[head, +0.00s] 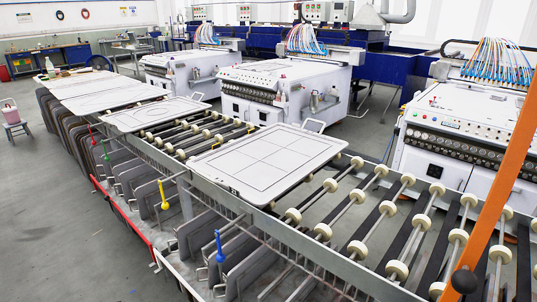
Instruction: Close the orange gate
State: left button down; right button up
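An orange bar (497,205), which looks like part of the orange gate, slants across the right edge of the head view. It runs from the upper right down to the bottom edge and is cut off by the frame. A black round knob (465,281) sits at its lower end. The rest of the gate is outside the view, so I cannot tell how far it stands open. Neither of my grippers shows in this view.
A long roller conveyor (340,205) runs diagonally beside and behind the bar. A grey framed panel (265,155) lies on it. White machines with coloured tubes (470,125) stand behind. Blue (220,246) and yellow (163,195) handles hang along the near side. Open floor (45,220) lies at left.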

aim_at(462, 281)
jog(key=k+l+z, duration=0.1)
jog(key=z, duration=0.35)
jog(key=l+z, duration=0.45)
jog(key=j, duration=0.1)
